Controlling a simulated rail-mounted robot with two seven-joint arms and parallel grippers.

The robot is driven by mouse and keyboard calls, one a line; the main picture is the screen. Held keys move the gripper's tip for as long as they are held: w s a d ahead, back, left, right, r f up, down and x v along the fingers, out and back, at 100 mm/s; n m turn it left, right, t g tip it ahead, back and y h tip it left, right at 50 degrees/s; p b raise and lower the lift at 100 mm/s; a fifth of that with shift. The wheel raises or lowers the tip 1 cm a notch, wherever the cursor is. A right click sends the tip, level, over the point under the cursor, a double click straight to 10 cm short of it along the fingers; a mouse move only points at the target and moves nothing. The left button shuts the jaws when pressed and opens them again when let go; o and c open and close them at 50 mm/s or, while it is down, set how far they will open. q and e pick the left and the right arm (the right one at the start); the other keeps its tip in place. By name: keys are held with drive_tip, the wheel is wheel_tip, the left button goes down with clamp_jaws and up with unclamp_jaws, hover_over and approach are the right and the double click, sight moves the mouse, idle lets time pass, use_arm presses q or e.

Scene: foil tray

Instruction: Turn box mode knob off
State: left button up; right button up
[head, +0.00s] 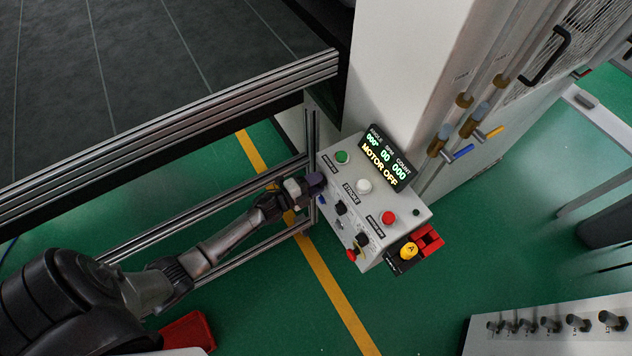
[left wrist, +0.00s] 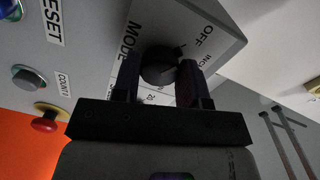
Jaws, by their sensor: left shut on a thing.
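The white control box (head: 351,211) stands on an aluminium frame, its display reading MOTOR OFF. My left gripper (head: 308,186) is at the box's left end. In the left wrist view the black mode knob (left wrist: 159,66) sits beside the labels MODE and OFF. My left gripper (left wrist: 160,76) has one finger on each side of it and is shut on it. A light mark by the knob's right edge lies below the word OFF; its exact setting is unclear. In the head view the gripper hides this knob. My right gripper is not in view.
The box also carries a green button (head: 342,157), a white button (head: 364,186), a red button (head: 389,217) and small black knobs. Aluminium rails (head: 215,221) run beside my left arm. A white column (head: 400,80) stands behind.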

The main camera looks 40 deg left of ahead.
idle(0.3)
use_arm(q)
drive_tip(key=o, duration=0.9)
drive_tip(key=shift+s, duration=0.1)
drive_tip(key=b+v, duration=0.1)
drive_tip(key=v, duration=1.2)
drive_tip(key=shift+s+a, duration=0.15)
drive_tip(key=shift+s, duration=0.15)
